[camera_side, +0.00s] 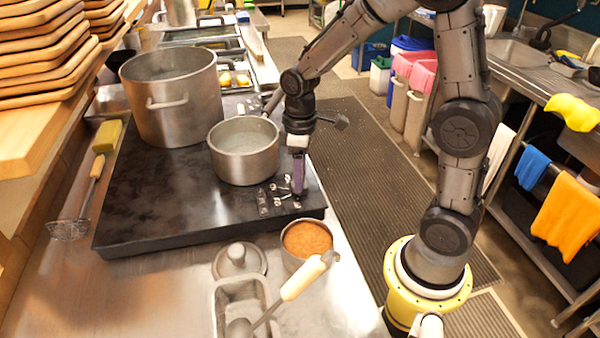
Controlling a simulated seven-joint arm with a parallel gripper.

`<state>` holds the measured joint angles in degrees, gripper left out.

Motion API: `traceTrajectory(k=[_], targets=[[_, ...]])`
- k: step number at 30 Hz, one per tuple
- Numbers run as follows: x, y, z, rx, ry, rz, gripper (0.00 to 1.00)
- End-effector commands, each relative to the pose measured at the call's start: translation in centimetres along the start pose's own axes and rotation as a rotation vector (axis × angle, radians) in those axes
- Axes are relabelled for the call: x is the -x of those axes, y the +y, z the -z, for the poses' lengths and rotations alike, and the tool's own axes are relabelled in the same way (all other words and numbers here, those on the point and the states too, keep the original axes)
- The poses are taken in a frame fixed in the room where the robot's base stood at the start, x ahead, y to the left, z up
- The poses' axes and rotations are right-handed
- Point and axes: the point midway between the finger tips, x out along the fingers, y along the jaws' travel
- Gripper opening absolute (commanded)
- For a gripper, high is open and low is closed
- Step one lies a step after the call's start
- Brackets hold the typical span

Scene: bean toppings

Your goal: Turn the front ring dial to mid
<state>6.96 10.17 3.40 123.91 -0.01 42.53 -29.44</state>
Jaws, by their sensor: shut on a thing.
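A black cooktop (160,210) lies on the steel counter. A cluster of small pale ring dials and markings (276,190) sits at its right front part, below the small pot. My gripper (298,190) points straight down at the right side of this cluster, its purple-grey fingers at the cooktop surface. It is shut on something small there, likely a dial. The fingers hide that dial, and its setting cannot be read at this size.
A small steel pot (245,160) stands just behind the dials, close to my gripper. A large pot (172,105) stands further back. In front are a container of orange beans (306,242), a lid (239,262) and a pan with a ladle (240,305).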

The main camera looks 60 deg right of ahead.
Motion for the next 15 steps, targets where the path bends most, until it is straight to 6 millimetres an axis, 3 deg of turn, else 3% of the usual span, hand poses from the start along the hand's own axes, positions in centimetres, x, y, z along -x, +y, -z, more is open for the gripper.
traceTrajectory(k=[8, 15], targets=[[0.09, 0.01, 0.03, -0.05, 0.001, -0.001, 0.0], [0.1, 0.0, 0.03, -0.2, 0.002, -0.001, 0.0]])
